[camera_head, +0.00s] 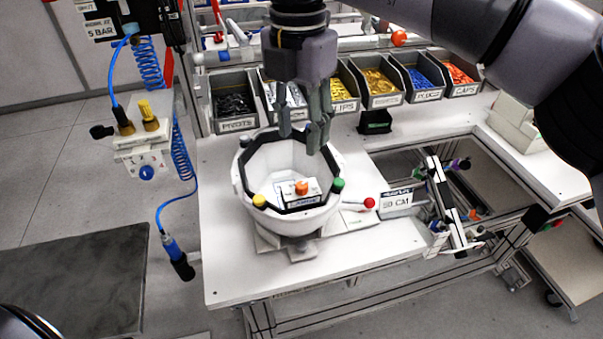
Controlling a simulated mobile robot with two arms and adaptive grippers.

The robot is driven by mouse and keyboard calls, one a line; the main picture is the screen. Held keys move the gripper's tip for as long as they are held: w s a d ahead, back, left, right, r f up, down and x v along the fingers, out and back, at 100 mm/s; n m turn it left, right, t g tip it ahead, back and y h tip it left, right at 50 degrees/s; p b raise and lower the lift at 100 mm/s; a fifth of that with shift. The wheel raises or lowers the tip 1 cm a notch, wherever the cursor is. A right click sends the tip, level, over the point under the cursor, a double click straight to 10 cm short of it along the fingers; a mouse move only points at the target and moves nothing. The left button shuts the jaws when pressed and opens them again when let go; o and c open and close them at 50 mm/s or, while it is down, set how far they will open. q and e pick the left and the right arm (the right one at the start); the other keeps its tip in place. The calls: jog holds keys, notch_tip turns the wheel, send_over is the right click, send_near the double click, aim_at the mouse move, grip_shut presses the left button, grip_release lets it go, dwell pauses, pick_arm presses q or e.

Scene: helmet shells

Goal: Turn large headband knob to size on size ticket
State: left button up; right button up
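A white helmet shell (240,187) sits open side up on a stand on the white workbench, with a black band (262,150) around its inside. A small orange knob (301,187) stands on a white labelled block inside the shell. A size ticket (396,202) stands right of the shell; it seems to read 59 CM, but the first digits are blurred. My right gripper (303,133) points down over the shell's far part, above and behind the orange knob. Its fingers are apart with nothing between them. My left gripper is not in view.
Yellow (260,201) and green (338,184) knobs sit at the shell's rim, and a red ball (369,203) sticks out to its right. Parts bins (235,108) line the back. A blue coiled hose (183,150) hangs left. The bench front (235,280) is clear.

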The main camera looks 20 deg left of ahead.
aim_at(301, 184)
notch_tip(301, 184, down, 11)
jog(key=p, duration=0.3)
jog(key=shift+s+d, duration=0.1)
jog(key=shift+s, duration=0.05)
jog(key=shift+r, duration=0.1)
jog(key=shift+c, duration=0.5)
grip_shut()
